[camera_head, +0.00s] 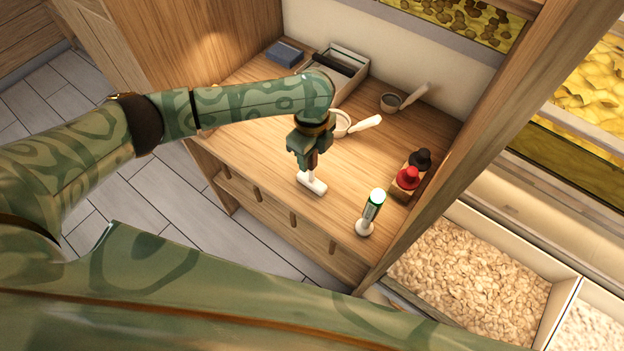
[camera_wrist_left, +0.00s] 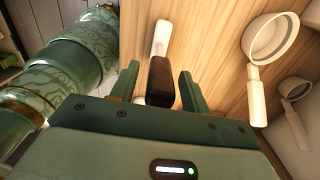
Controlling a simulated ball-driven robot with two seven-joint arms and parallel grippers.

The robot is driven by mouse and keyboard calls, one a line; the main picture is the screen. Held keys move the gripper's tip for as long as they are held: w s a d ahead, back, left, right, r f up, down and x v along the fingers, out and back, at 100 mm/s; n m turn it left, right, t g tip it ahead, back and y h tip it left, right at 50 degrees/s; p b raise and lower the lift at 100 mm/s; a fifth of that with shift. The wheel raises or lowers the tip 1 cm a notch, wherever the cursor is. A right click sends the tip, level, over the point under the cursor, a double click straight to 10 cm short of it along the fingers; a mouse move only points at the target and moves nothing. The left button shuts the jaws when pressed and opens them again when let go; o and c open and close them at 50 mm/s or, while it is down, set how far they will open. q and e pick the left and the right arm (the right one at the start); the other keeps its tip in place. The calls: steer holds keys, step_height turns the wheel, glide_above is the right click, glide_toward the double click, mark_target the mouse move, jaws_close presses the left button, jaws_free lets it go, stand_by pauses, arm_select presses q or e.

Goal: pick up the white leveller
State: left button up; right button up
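The white leveller (camera_head: 314,184) is on the wooden worktop near its front edge, directly below my left gripper (camera_head: 308,166). In the left wrist view its white part (camera_wrist_left: 160,37) shows beyond a dark brown block (camera_wrist_left: 160,82), which seems to be its handle. My left gripper (camera_wrist_left: 157,85) has a finger on each side of this block, with a narrow gap showing at both sides, so it looks open around it. Contact cannot be made out. My right gripper is not in view.
White scoops (camera_head: 340,124) (camera_head: 391,102) lie behind. A green-and-white tube on a round base (camera_head: 372,207) stands at right, near red and black-topped stamps (camera_head: 408,178). A grey tray (camera_head: 350,66) and blue box (camera_head: 285,53) are at the back. A wooden post bounds the right.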

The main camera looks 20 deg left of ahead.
arm_select(q)
jaws_close()
